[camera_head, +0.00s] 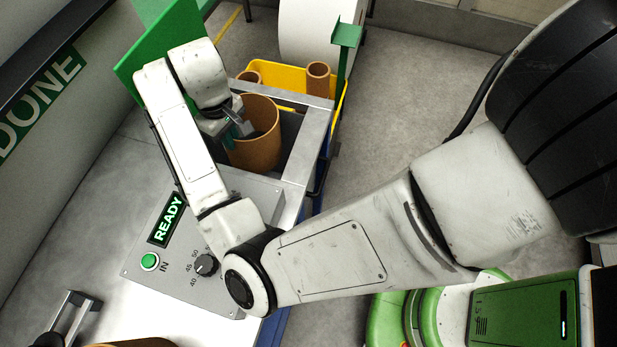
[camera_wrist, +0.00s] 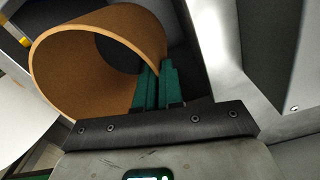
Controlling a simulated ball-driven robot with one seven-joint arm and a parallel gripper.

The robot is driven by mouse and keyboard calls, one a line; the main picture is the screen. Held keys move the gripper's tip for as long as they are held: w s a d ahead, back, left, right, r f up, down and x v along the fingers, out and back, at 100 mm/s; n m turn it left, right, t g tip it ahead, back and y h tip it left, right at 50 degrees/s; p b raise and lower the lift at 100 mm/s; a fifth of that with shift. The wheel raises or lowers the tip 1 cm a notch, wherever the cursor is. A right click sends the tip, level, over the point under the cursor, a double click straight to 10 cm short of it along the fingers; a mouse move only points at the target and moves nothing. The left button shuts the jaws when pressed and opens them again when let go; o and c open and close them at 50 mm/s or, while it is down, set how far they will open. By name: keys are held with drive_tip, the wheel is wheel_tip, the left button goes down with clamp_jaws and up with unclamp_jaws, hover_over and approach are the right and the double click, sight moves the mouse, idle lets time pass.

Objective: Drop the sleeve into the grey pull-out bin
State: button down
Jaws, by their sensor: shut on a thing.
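The sleeve (camera_head: 257,150) is a wide orange-brown tube, open at the top. My gripper (camera_head: 231,138) is shut on its near-left wall. In the wrist view the green finger pads (camera_wrist: 155,86) pinch the wall of the sleeve (camera_wrist: 105,20), whose open mouth faces up and to the left. The sleeve is over or partly inside a dark opening framed by grey metal, which looks like the grey pull-out bin (camera_head: 309,146). I cannot tell whether the sleeve touches its floor or walls. My wrist and gripper body hide the left part of the opening.
A yellow bin (camera_head: 289,76) with brown tubes stands behind the grey frame. A green panel (camera_head: 150,45) rises at the left. The control panel in front has a READY sign (camera_head: 166,219), a green button (camera_head: 150,261) and a dial (camera_head: 206,265). Floor to the right is clear.

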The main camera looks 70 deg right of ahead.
drive_tip(key=c, duration=1.2)
unclamp_jaws()
wheel_tip(320, 180, up, 11)
drive_tip(key=shift+f+p, duration=0.1)
drive_tip(key=shift+p, duration=0.9)
